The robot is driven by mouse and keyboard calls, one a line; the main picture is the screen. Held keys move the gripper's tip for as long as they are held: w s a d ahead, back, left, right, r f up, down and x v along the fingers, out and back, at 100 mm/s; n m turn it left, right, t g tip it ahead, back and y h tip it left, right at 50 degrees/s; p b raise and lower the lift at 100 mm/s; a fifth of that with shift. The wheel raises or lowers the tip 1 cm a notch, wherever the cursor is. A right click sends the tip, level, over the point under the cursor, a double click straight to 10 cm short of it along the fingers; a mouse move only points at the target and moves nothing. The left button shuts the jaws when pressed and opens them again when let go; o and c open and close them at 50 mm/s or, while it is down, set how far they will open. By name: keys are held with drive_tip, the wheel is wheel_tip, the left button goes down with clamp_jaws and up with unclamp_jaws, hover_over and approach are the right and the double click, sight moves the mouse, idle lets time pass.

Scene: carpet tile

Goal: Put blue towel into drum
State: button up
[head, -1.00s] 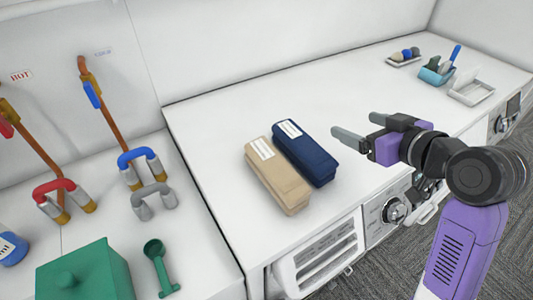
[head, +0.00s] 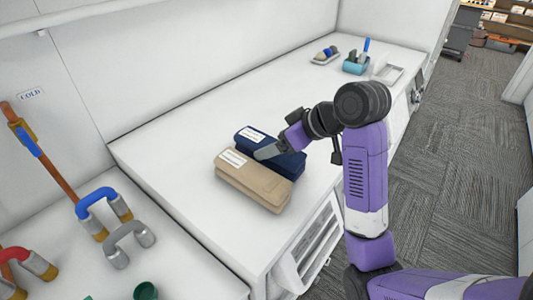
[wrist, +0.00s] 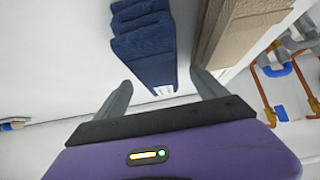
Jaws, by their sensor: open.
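The folded blue towel (head: 268,150) lies on the white counter beside a tan towel (head: 250,182). It has a white label at its end. In the wrist view the blue towel (wrist: 146,48) lies beyond the fingertips, roughly between their lines, with the tan towel (wrist: 235,35) close to the right finger. My gripper (head: 265,155) is over the blue towel in the head view and hides part of it. In the wrist view my gripper (wrist: 162,88) is open with nothing between its fingers. I cannot tell whether it touches the towel. No drum opening shows.
A front-panel appliance (head: 310,248) is below the counter edge. At the back are a small tray with balls (head: 326,55), a blue caddy (head: 355,66) and a white tray (head: 388,74). Pipes (head: 45,155) and valves stand left. The counter behind the towels is clear.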

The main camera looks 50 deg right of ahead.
sight(269, 143)
drive_tip(key=shift+x, duration=1.7)
drive_tip(key=shift+r, duration=0.1)
clamp_jaws()
